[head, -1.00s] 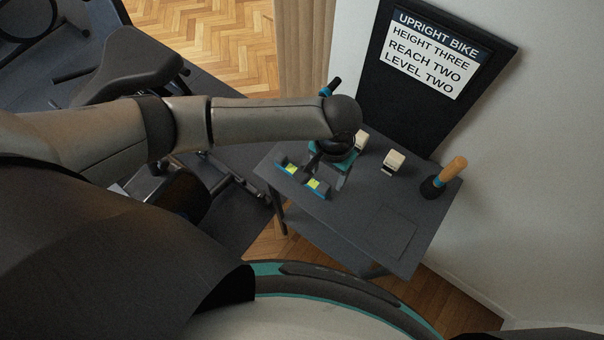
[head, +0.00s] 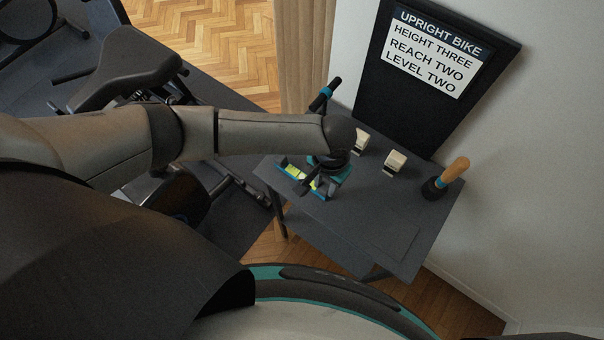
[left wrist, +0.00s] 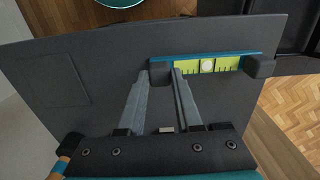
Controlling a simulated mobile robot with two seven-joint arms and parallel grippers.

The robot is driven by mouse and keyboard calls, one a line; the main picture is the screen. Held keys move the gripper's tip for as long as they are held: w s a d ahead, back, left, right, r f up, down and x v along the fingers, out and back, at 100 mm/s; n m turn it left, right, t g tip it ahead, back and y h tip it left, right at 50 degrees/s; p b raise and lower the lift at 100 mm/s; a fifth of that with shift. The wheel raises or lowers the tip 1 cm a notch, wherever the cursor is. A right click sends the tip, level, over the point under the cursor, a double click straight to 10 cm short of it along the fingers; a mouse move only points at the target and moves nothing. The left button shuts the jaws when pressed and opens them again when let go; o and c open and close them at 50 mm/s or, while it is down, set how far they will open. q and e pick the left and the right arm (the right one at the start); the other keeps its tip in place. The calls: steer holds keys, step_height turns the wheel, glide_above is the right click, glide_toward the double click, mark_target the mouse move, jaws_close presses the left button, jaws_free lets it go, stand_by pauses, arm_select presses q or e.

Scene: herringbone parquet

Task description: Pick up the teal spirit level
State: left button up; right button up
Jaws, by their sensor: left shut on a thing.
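The teal spirit level (head: 293,171) lies on the dark grey table near its left edge. It has a yellow-green vial strip and dark end blocks. In the left wrist view the level (left wrist: 215,66) runs along the far part of the tabletop. My left gripper (head: 318,183) reaches down over it and hides part of it in the head view. In the left wrist view my left gripper (left wrist: 164,76) is shut on the level near its left end block. I cannot tell any gap between level and table. My right gripper is not in view.
A black sign board (head: 430,60) leans behind. An exercise bike (head: 130,70) stands left. The table's front right is clear.

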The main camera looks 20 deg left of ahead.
arm_select(q)
jaws_close()
steer(key=shift+r, duration=0.1)
